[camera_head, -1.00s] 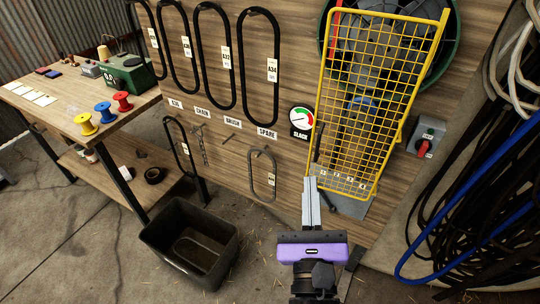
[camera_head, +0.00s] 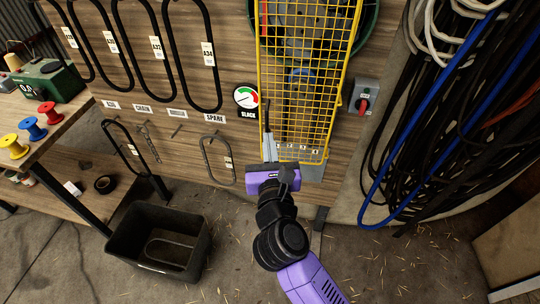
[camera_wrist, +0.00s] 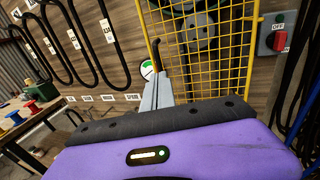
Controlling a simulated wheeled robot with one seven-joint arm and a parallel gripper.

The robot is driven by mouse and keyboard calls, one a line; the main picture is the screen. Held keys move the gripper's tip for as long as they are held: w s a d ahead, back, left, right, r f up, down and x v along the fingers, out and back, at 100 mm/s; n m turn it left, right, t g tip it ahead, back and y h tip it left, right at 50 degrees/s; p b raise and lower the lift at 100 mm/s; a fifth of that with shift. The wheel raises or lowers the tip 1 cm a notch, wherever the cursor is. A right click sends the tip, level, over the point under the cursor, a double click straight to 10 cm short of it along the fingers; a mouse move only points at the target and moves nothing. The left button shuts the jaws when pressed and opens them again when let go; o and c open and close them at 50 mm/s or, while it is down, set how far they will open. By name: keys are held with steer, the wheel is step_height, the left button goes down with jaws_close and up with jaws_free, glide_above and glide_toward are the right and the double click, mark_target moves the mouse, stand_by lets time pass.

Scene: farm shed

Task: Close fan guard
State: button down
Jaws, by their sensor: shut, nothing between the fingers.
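The yellow mesh fan guard (camera_head: 298,84) stands upright in front of the fan (camera_head: 315,22) and the wooden wall. Whether its frame rests flush on the wall is unclear. My gripper (camera_head: 268,136) is shut and empty, its fingers pointing up at the guard's lower left edge. In the wrist view, my fingertips (camera_wrist: 157,78) overlap the left frame bar of the guard (camera_wrist: 222,62), close beside a thin black rod (camera_wrist: 156,52). I cannot tell whether they touch either one. Part of the fan shows through the mesh.
A grey switch box with a red knob (camera_head: 363,101) is right of the guard. A slack gauge (camera_head: 246,98) is to the left. Black belts (camera_head: 190,55) hang on the wall. A dark bin (camera_head: 160,240) holds a loop. Coiled hoses (camera_head: 440,130) hang at right.

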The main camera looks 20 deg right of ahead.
mark_target(266, 124)
steer(key=shift+x, duration=1.65)
steer(key=shift+p+x, duration=0.55)
steer(key=shift+x, duration=0.6)
steer(key=shift+r, duration=0.15)
